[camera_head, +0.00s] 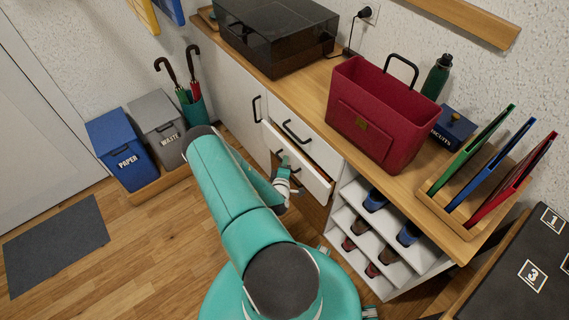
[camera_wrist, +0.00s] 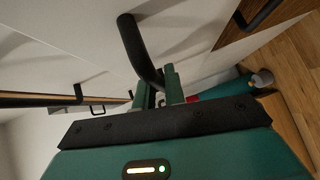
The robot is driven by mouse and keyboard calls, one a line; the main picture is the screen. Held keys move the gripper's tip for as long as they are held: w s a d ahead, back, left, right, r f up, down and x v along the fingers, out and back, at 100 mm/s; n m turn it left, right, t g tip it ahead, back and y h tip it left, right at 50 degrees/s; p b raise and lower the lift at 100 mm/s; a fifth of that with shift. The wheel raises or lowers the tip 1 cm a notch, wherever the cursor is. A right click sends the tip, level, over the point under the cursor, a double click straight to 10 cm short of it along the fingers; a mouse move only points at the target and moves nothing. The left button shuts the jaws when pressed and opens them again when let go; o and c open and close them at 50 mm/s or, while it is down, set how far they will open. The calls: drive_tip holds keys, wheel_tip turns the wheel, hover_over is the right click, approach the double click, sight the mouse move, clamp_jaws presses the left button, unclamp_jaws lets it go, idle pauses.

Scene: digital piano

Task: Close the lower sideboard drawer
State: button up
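The lower drawer (camera_head: 309,178) of the white sideboard (camera_head: 237,92) is pulled out; its white front stands out from the body and its open top shows. The upper drawer (camera_head: 314,144) above it looks shut. My gripper (camera_head: 290,178) is at the outer face of the lower drawer, by its handle. In the wrist view a black bar handle (camera_wrist: 140,48) on a white panel reaches down to the fingers of my gripper (camera_wrist: 162,92). The handle's near end lies at or between the fingertips. Whether they grip it is hidden.
A red bag (camera_head: 378,115), a black-lidded turntable (camera_head: 277,32) and a rack (camera_head: 462,215) stand on the sideboard top. Open shoe shelves (camera_head: 375,240) are right of the drawers. An umbrella stand (camera_head: 195,110) and two bins (camera_head: 122,150) are at left. Wooden floor is free left of my arm.

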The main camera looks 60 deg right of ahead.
sight(293, 160)
clamp_jaws()
drive_tip(key=shift+s+d, duration=0.35)
drive_tip(key=shift+d, duration=0.3)
drive_tip(key=shift+s+d, duration=0.3)
drive_tip(key=shift+d, duration=0.3)
drive_tip(key=shift+s+d, duration=0.35)
drive_tip(key=shift+d, duration=0.3)
drive_tip(key=shift+r, duration=0.1)
drive_tip(key=o, duration=0.5)
unclamp_jaws()
drive_tip(key=shift+d, duration=0.1)
drive_tip(key=shift+o, duration=0.2)
drive_tip(key=v, duration=1.4)
drive_tip(key=shift+w, duration=0.1)
